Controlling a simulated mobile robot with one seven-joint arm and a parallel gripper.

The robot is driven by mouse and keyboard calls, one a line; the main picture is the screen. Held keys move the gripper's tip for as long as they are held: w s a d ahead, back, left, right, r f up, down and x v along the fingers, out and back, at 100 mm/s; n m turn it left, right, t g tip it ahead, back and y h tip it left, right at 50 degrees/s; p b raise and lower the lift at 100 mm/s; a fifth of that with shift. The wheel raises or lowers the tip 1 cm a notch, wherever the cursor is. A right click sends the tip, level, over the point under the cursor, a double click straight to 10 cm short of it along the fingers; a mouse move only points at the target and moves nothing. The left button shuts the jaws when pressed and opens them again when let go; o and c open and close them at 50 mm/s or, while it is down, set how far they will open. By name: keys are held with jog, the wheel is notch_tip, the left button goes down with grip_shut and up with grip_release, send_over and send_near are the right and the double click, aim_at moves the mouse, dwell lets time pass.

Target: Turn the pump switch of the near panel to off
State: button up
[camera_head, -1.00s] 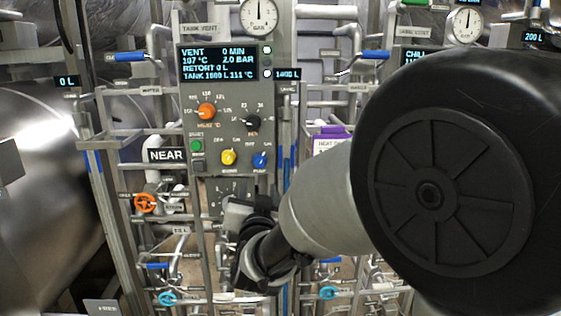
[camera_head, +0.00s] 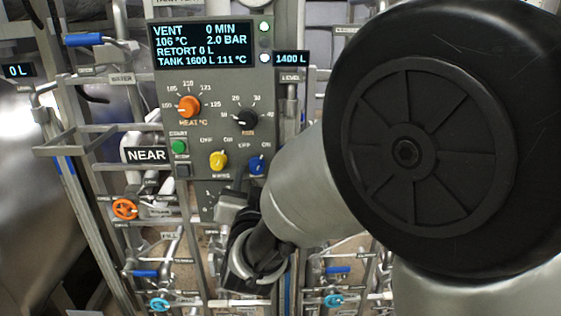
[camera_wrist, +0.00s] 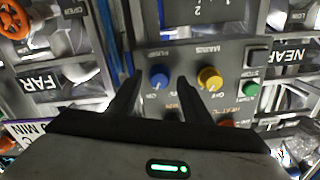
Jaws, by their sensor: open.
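The near panel (camera_head: 215,110) stands upright beside a NEAR sign. Its pump switch (camera_head: 257,165) is a blue knob at the lower right of the panel, next to the yellow mains knob (camera_head: 218,159). In the wrist view the panel appears upside down; the blue pump switch (camera_wrist: 160,77) shows under a PUMP label, and its pale pointer mark seems turned toward the ON side. My gripper (camera_wrist: 160,84) is open, its fingers on either side of the pump switch in that view; contact cannot be told. In the head view my gripper (camera_head: 236,200) is just below the switch, partly hidden by my wrist.
The yellow knob (camera_wrist: 209,78) lies close beside the right finger in the wrist view. A green start button (camera_head: 179,146) and an orange heat knob (camera_head: 188,106) are on the same panel. Pipes, rails and an orange valve wheel (camera_head: 125,209) crowd the left.

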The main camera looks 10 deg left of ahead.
jog(key=shift+w+a, duration=0.1)
jog(key=shift+w, duration=0.15)
jog(key=c, duration=1)
jog(key=shift+c, duration=0.2)
jog(key=shift+n, duration=0.3)
jog(key=shift+n+b, duration=0.4)
jog(key=shift+n, duration=0.5)
jog(key=n, duration=0.9)
jog(key=shift+d+r+n, duration=0.15)
jog(key=shift+d+n, duration=0.05)
jog(key=shift+n, duration=0.1)
